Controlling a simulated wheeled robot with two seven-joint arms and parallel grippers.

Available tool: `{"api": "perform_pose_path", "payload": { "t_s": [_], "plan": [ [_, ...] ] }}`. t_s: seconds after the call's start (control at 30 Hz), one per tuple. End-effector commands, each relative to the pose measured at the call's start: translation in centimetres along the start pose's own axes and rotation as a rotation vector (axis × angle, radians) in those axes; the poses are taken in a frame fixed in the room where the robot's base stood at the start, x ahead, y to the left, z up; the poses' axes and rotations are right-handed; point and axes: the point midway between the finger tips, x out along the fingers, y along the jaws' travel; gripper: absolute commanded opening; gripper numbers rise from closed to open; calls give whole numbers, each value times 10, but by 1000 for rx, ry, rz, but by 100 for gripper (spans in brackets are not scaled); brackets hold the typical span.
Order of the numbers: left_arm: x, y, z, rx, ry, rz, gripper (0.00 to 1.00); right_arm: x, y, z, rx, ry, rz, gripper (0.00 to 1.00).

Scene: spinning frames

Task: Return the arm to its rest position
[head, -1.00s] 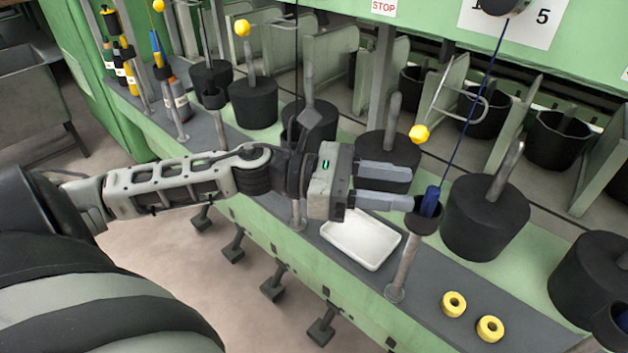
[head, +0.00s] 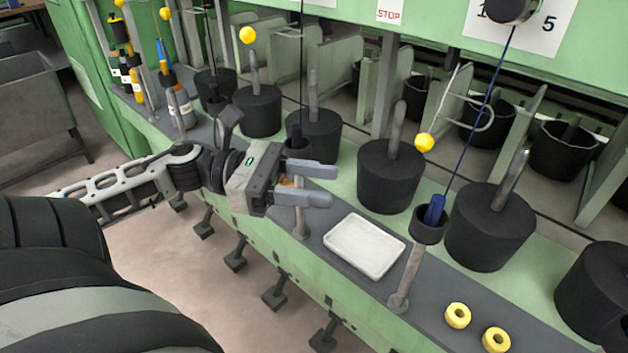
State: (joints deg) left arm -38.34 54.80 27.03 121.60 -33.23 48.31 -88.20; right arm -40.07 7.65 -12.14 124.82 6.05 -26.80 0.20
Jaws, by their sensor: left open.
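My left arm comes in from the left. Its gripper (head: 332,186) is open and its two grey fingers point right, with no object seen between them. It is over the front of the machine ledge, left of and above the white tray (head: 364,246). A blue bobbin (head: 435,210) with a blue thread rising from it sits in a black cup on a post, right of the tray and apart from the gripper. The post behind the fingers is partly hidden. My right gripper is not in view.
Two yellow rings (head: 458,315) lie on the grey ledge at the lower right. Black cylinders (head: 389,177) with grey pegs stand in a row behind. A yellow ball (head: 424,142) hangs near the blue thread. Pedals (head: 275,292) stick out below the ledge, over open floor.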

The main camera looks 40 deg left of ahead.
Motion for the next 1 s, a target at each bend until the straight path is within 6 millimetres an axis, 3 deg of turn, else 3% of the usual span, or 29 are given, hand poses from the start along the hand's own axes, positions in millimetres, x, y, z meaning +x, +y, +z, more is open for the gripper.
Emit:
{"api": "perform_pose_path", "payload": {
  "t_s": [0.43, 0.57, 0.67, 0.77, 0.8, 0.9, 1.0],
  "plan": [
    [0, 0, 0, -5, -2, 3, 41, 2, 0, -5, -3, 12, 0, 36],
    [1, 7, -6, -198, -73, 95, 41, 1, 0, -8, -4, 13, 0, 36],
    [1, 22, -27, -624, -236, 270, 41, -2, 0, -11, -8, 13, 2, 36],
    [2, 30, -73, -1250, -491, 467, 41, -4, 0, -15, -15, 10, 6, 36],
    [5, 26, -98, -1523, -606, 535, 41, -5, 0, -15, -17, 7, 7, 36],
    [24, -2, -158, -2158, -877, 662, 41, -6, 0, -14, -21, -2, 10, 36],
    [51, -39, -197, -2610, -1066, 739, 41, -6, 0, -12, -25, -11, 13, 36]
  ]
}}
